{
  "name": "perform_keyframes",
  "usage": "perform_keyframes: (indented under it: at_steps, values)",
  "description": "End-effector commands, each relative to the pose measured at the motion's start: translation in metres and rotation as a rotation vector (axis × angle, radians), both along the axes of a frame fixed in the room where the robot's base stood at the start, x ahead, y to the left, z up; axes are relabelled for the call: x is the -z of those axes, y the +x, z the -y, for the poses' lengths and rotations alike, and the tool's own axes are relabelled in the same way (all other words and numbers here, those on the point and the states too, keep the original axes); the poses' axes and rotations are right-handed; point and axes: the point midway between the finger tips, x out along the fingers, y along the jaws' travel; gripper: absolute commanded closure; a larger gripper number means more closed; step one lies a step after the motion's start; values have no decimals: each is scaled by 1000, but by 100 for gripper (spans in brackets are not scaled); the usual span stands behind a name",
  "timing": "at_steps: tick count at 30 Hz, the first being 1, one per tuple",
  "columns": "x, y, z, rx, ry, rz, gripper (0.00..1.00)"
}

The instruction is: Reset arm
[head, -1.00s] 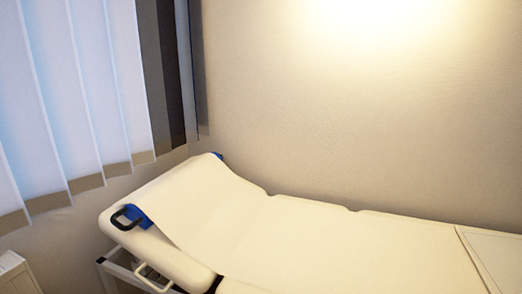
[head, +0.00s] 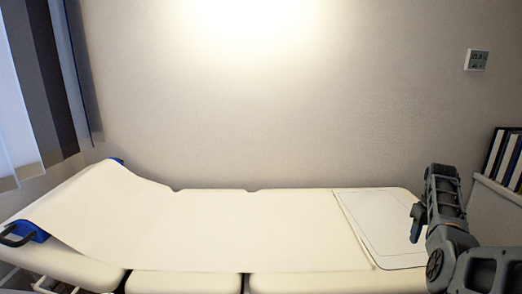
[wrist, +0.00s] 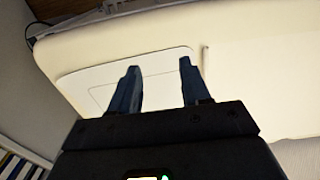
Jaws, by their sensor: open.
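My gripper (wrist: 160,88) shows in the wrist view with its two dark fingers spread apart and nothing between them. The fingers point toward the end of a cream examination bed (wrist: 240,50), over a flat white panel (wrist: 84,75) lying on it. In the head view my arm stands at the right, in front of the right end of the bed (head: 215,230). The panel (head: 350,215) lies there beside the arm. The fingers cannot be made out clearly in the head view.
A shelf unit with several dark binders (head: 503,158) stands at the right edge. A small wall device (head: 477,60) hangs above. Vertical blinds (head: 18,120) cover the window at the left. The bed's raised headrest (head: 85,205) is at the left, and its surface is mostly clear.

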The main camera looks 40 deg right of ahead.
Motion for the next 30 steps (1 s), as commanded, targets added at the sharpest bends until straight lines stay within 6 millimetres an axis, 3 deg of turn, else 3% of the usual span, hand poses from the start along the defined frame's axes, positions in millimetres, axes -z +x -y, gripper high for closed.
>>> perform_keyframes:
  at_steps: [11,17,20,24,30]
  values:
    - [47,23,-32,-40,-80,-1,53]
    - [84,39,-65,-78,-153,6,53]
    - [108,48,-91,-109,-204,19,53]
    - [142,61,-141,-170,-295,52,53]
    - [172,68,-218,-264,-418,131,53]
